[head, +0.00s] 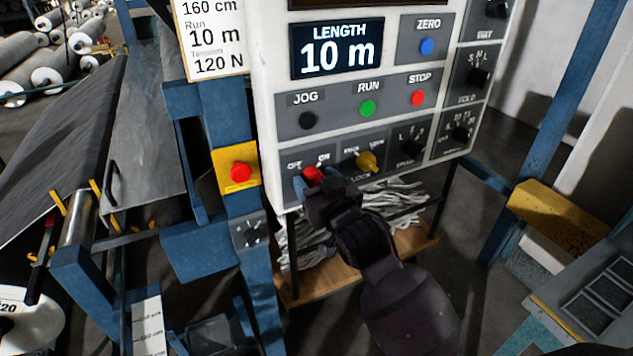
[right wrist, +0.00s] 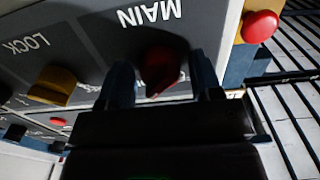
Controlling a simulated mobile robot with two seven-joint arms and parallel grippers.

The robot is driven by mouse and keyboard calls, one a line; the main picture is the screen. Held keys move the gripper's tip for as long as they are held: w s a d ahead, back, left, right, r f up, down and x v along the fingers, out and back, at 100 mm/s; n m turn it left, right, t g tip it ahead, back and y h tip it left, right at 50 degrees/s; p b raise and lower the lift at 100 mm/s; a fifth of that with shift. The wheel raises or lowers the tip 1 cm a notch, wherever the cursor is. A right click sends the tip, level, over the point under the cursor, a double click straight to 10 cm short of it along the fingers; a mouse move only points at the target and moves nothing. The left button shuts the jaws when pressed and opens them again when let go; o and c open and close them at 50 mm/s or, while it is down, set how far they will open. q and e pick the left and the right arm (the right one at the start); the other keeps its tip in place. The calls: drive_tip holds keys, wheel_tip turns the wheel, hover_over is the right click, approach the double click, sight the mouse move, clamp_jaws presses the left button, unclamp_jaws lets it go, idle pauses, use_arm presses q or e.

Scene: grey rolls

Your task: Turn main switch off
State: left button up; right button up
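The main switch is a red knob (head: 313,174) at the lower left of the control panel (head: 268,110), under the OFF and ON labels. In the right wrist view the red knob (right wrist: 163,70) sits beside the upside-down word MAIN, its narrow end towards the lower left, apparently the ON side. My right gripper (right wrist: 162,82) has its two dark fingers apart, one on each side of the knob; I cannot tell whether they touch it. In the head view my right gripper (head: 318,188) partly covers the switch. My left gripper is not in view.
A yellow lock knob (head: 367,161) is right of the switch. Green RUN (head: 367,107) and red STOP (head: 417,98) buttons are above. A red button on a yellow plate (head: 240,173) is on the blue post to the left. White scraps lie on a wooden shelf (head: 330,275) below.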

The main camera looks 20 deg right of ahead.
drive_tip(key=c, duration=0.7)
drive_tip(key=shift+c, duration=0.2)
drive_tip(key=shift+n, duration=0.3)
drive_tip(key=n, duration=0.9)
drive_tip(key=shift+d, duration=0.1)
drive_tip(key=n, duration=0.4)
drive_tip(key=shift+r, duration=0.1)
drive_tip(key=shift+n, duration=2.2)
